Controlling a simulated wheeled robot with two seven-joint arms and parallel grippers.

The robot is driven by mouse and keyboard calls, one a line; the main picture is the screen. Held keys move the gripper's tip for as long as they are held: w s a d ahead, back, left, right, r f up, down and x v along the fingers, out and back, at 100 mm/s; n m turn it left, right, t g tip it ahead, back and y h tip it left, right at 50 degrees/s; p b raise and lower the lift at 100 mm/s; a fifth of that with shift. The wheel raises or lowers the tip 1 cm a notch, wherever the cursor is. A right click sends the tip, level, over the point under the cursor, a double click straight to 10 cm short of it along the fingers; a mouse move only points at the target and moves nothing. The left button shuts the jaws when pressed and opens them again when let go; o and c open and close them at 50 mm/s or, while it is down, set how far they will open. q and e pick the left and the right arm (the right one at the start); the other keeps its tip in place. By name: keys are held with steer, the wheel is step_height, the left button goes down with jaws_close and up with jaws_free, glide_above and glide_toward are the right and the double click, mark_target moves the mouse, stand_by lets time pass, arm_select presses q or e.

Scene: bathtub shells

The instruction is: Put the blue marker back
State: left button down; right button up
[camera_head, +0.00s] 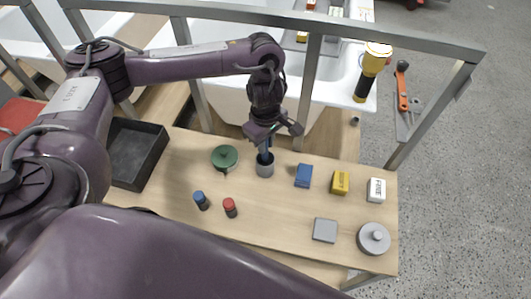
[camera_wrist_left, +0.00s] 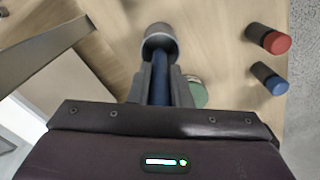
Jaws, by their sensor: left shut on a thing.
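My left gripper (camera_head: 265,144) points down over the wooden table and is shut on the blue marker (camera_head: 265,155). In the left wrist view the marker (camera_wrist_left: 160,88) sits between my two fingers. The grey cup (camera_head: 265,170) stands upright directly below the gripper. The marker's lower end overlaps the cup's dark mouth, and it looks to be inside it; how deep is hidden. The cup also shows in the left wrist view (camera_wrist_left: 158,32), ahead of the fingertips. My right gripper is out of view.
Near the cup are a green round lid-like object (camera_head: 225,157), a blue-topped cylinder (camera_head: 201,200), a red-topped cylinder (camera_head: 230,207) and a blue block (camera_head: 303,175). A yellow block (camera_head: 340,182), white block (camera_head: 376,190), grey square (camera_head: 325,230) and grey disc (camera_head: 373,239) lie right. A black tray (camera_head: 131,180) stands left.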

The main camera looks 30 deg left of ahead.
mark_target(265, 160)
arm_select(q)
step_height(265, 160, down, 4)
steer(key=shift+r+b, duration=0.25)
steer(key=shift+b, duration=0.35)
steer(key=shift+f, duration=0.3)
steer(key=shift+f, duration=0.1)
steer(key=shift+f+b, duration=0.15)
steer(key=shift+b, duration=0.15)
steer(key=c, duration=1.3)
jaws_free()
steer(key=shift+c, duration=0.2)
